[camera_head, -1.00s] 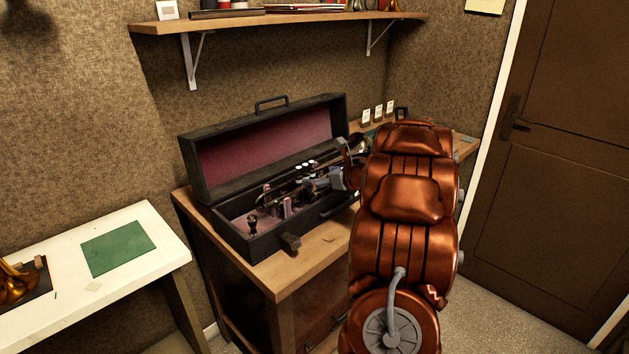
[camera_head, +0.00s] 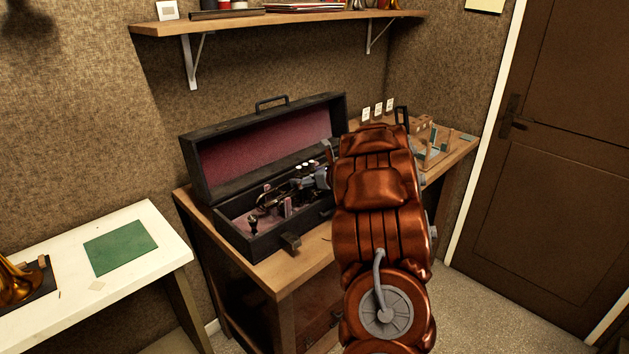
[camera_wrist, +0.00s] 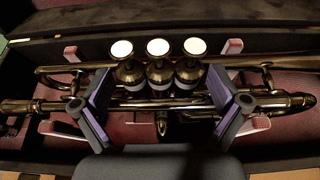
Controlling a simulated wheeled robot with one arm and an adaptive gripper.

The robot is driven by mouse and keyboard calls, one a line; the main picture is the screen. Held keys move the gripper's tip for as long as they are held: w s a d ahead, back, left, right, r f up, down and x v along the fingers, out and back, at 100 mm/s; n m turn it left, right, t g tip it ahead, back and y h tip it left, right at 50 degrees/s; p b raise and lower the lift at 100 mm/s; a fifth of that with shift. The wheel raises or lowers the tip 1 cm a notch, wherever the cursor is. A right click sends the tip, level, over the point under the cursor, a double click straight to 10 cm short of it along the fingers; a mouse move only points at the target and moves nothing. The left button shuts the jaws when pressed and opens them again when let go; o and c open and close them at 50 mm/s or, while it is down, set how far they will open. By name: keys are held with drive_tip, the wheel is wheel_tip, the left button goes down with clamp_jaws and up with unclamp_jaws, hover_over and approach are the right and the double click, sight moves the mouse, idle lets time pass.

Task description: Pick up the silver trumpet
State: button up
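The trumpet (camera_wrist: 285,101) lies lengthwise in the open black case (camera_head: 262,243). It looks dark and metallic with warm reflections, and has three pale-topped valves. It also shows in the head view (camera_head: 268,198), where my arm hides its right part. My gripper (camera_wrist: 162,103) is open above it in the wrist view, with one purple-padded finger on each side of the valve block. Gaps show between the pads and the valves. In the head view the gripper is mostly hidden behind my arm.
The case stands on a wooden cabinet (camera_head: 285,277), its pink-lined lid raised at the back. A wooden rack (camera_head: 437,150) and small white cards stand at the right. A shelf (camera_head: 280,20) hangs above. A white table (camera_head: 120,290) with a green mat (camera_head: 120,247) is at the left.

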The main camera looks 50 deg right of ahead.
drive_tip(key=c, duration=1.4)
drive_tip(key=shift+o, duration=0.2)
